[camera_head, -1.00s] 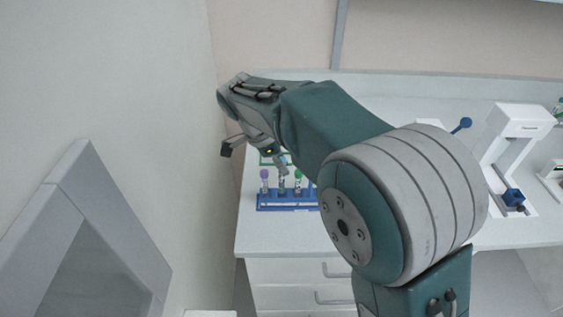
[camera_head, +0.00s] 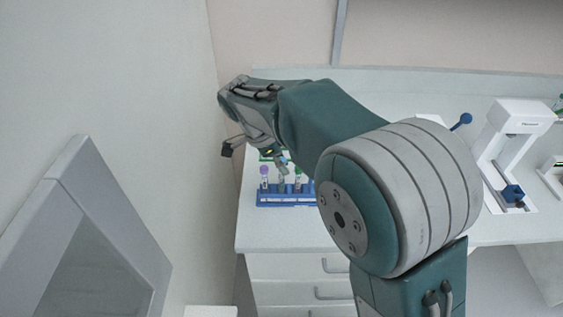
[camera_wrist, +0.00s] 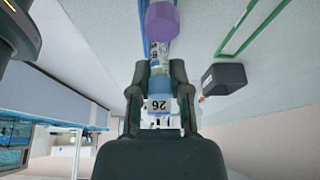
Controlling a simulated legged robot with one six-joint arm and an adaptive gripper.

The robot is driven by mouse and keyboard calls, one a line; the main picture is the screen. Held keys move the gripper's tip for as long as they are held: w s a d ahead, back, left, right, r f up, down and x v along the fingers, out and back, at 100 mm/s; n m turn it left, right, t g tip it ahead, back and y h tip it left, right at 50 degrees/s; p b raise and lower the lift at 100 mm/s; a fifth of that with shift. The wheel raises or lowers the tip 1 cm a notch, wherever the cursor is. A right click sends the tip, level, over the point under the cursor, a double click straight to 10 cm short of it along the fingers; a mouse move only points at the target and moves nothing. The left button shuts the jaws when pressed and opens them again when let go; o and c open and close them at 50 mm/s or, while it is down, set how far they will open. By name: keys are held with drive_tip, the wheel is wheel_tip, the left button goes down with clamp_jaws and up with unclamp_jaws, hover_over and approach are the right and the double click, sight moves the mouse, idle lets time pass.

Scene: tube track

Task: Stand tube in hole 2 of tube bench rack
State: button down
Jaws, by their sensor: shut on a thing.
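The blue tube bench rack (camera_head: 288,199) stands near the left front of the bench. A purple-capped tube (camera_head: 264,172) stands at its left, and a green-capped tube (camera_head: 298,174) farther right. My gripper (camera_head: 283,161) is over the rack, between these two caps. In the wrist view my gripper (camera_wrist: 159,73) is shut on a tube (camera_wrist: 160,104) with a white label reading 26. A purple cap (camera_wrist: 161,20) shows just beyond the fingertips. A tube body shows below my gripper in the head view; whether its lower end sits in a hole cannot be told.
A green rack frame (camera_head: 266,156) lies behind the blue rack. A dark block (camera_wrist: 223,79) is right of the fingers in the wrist view. A wall rises close on the left. A white instrument (camera_head: 511,145) stands at the right of the bench.

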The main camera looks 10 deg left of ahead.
drive_tip(key=shift+f, duration=0.6)
drive_tip(key=c, duration=0.5)
unclamp_jaws()
drive_tip(key=shift+r, duration=0.1)
drive_tip(key=v, duration=1.1)
drive_tip(key=shift+a+r, duration=0.25)
drive_tip(key=shift+r, duration=0.05)
